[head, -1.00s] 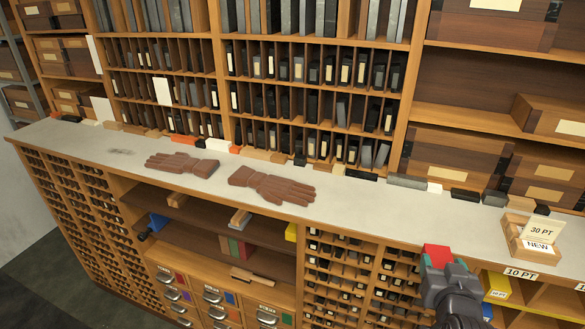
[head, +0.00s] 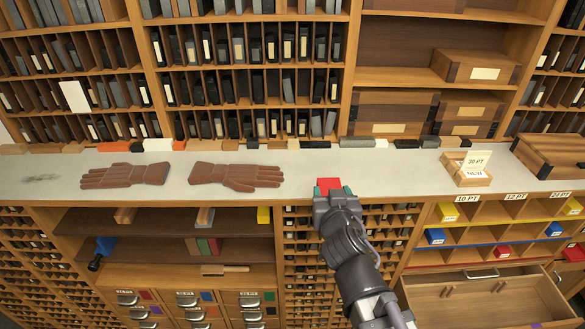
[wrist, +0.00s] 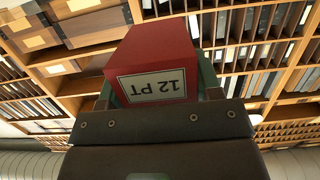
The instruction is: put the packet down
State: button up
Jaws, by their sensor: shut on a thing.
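The packet (wrist: 160,55) is a red block with a white label reading "12 PT", upside down in the wrist view. My gripper (wrist: 155,90) is shut on it. In the head view the packet (head: 328,185) shows as a small red shape at the tip of my gripper (head: 332,192), over the front edge of the grey countertop (head: 330,165). Whether it touches the counter cannot be told. The fingers are partly hidden behind the packet in the wrist view.
Brown gloves (head: 236,177) lie left of the packet on the counter. A wooden box marked "30 PT" (head: 468,175) stands to the right. Below it, labelled shelves (head: 500,215) hold coloured packets, above an open drawer (head: 485,300). The counter between gloves and box is clear.

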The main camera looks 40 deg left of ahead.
aim_at(327, 190)
jog(key=x, duration=0.6)
jog(key=b+x, duration=0.1)
jog(key=x, duration=0.5)
jog(key=b+x, duration=0.1)
jog(key=x, duration=0.5)
jog(key=shift+w+r, duration=0.2)
jog(key=shift+r, duration=0.2)
jog(key=shift+f+b, duration=0.6)
jog(key=shift+b, duration=0.3)
jog(key=f+b, duration=0.3)
jog(key=shift+w+a+f+b, duration=0.25)
jog(key=shift+a+f+b, duration=0.05)
jog(key=o, duration=1.4)
jog(key=shift+c, duration=0.2)
jog(key=shift+r, duration=0.1)
jog(key=shift+s+d+r+p, duration=0.1)
jog(key=shift+r+p, duration=0.15)
jog(key=shift+p, duration=0.1)
jog(key=p+v, duration=0.2)
jog(key=v, duration=0.9)
jog(key=shift+s+d, duration=0.25)
jog(key=shift+s, duration=0.05)
